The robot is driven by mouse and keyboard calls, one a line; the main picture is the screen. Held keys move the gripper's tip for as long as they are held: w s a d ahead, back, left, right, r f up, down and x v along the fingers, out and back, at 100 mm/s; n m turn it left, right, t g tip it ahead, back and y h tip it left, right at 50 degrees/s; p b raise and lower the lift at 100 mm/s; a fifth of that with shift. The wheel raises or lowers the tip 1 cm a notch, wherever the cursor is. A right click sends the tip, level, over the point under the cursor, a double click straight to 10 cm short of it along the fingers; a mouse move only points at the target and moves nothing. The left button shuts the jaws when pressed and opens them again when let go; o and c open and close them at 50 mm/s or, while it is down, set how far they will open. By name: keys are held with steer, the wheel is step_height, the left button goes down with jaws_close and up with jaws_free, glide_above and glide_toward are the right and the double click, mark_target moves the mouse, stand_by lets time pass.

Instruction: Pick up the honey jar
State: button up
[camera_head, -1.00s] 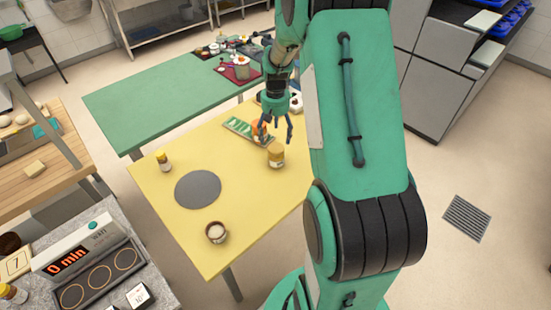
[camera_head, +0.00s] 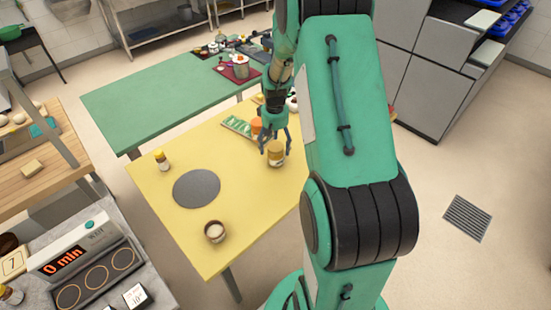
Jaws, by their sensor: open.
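The honey jar (camera_head: 276,157), a squat golden jar with a yellowish lid, stands upright on the yellow table (camera_head: 245,205) near its right side. My gripper (camera_head: 276,147) points down over the jar with its fingers spread. One finger shows on each side of the jar's upper part. I cannot tell whether either finger touches it.
A green table (camera_head: 165,95) adjoins at the back. The table's front is mostly clear.

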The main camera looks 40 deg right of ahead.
steer(key=shift+f, duration=0.7)
steer(key=shift+f, duration=0.1)
steer(key=shift+s+a+f+b, duration=0.1)
steer(key=shift+f+b, duration=0.4)
steer(key=shift+f, duration=0.75)
steer(key=shift+s+f+b, duration=0.1)
steer(key=shift+f+b, duration=0.4)
steer(key=shift+f, duration=0.75)
steer(key=shift+w, duration=0.1)
steer(key=c, duration=1.7)
steer(key=shift+r, duration=0.2)
